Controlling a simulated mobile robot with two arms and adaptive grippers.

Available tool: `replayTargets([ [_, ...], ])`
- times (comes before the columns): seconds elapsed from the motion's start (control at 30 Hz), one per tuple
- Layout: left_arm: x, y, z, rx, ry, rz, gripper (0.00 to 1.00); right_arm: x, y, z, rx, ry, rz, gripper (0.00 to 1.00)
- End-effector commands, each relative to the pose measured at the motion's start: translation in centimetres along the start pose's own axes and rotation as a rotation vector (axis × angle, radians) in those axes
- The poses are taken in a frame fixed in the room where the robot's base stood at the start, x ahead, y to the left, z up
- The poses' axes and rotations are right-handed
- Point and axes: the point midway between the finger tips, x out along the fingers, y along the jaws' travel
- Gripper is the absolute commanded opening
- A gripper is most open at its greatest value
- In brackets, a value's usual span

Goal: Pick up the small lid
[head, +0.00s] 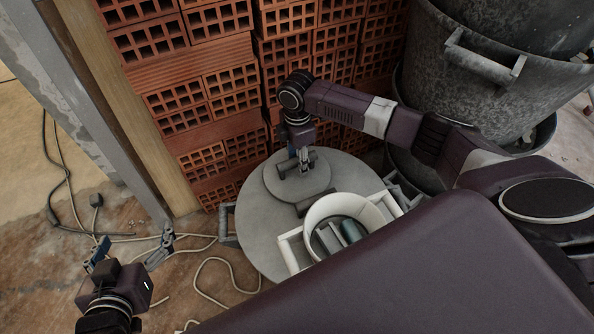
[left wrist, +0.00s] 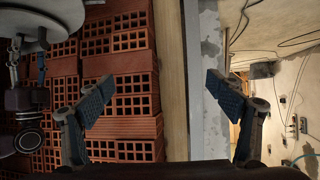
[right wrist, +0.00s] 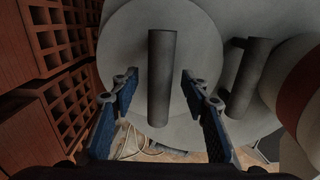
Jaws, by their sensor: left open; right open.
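The small lid (head: 283,187) is a flat grey disc lying on a larger round grey lid (head: 258,232). In the right wrist view the small lid (right wrist: 203,55) carries a dark bar handle (right wrist: 162,70). My right gripper (head: 303,158) points down at the handle. Its open fingers (right wrist: 160,90) stand on either side of the handle, with gaps on both sides. I cannot tell how deep they reach. My left gripper (head: 132,250) is open and empty at the lower left, well away from the lids; its fingers (left wrist: 162,95) frame bricks and a post.
A white round container (head: 312,217) stands on the big lid's front right. Stacked hollow bricks (head: 215,90) rise behind. Large grey buckets (head: 440,70) stand at the right. A wooden post (head: 125,95) and cables (head: 215,275) are at the left.

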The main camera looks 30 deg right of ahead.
Motion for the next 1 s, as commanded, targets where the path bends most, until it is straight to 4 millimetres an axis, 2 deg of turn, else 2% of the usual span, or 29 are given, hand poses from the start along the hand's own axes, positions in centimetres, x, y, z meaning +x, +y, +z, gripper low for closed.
replayTargets([
  [0.97,-0.2,-0.2,1.1,0.001,-0.048,-0.003,0.85,0.1,0.0,0.0,0.000,0.000,0.000,0.42],
  [1.0,-0.2,-0.2,1.1,0.001,-0.047,-0.003,0.85,0.1,0.0,0.0,0.000,0.000,0.000,0.38],
])
